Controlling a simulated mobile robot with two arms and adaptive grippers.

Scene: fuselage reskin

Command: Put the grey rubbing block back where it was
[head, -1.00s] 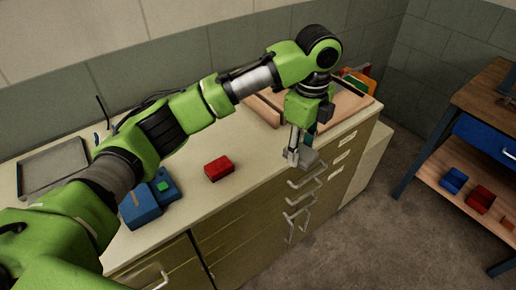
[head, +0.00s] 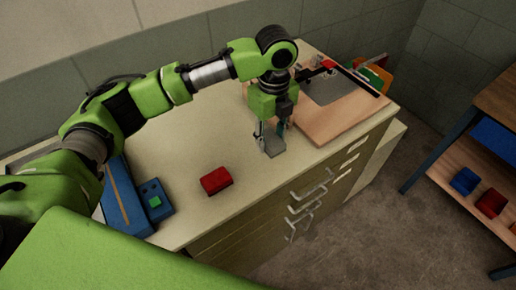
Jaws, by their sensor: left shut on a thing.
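The grey rubbing block (head: 272,148) is at the fingertips of my left gripper (head: 270,137), which is shut on it. The block is low over the cream countertop, just left of the wooden board's near corner. I cannot tell whether it touches the countertop. The gripper points down, and its fingers and palm hide part of the block. My right gripper is not in view.
A red block (head: 216,181) lies on the countertop (head: 185,140) to the left. A blue case (head: 122,200) and a blue box with a green button (head: 155,200) stand farther left. The wooden board (head: 325,122) bears a grey sheet (head: 330,88). A shelf unit stands right.

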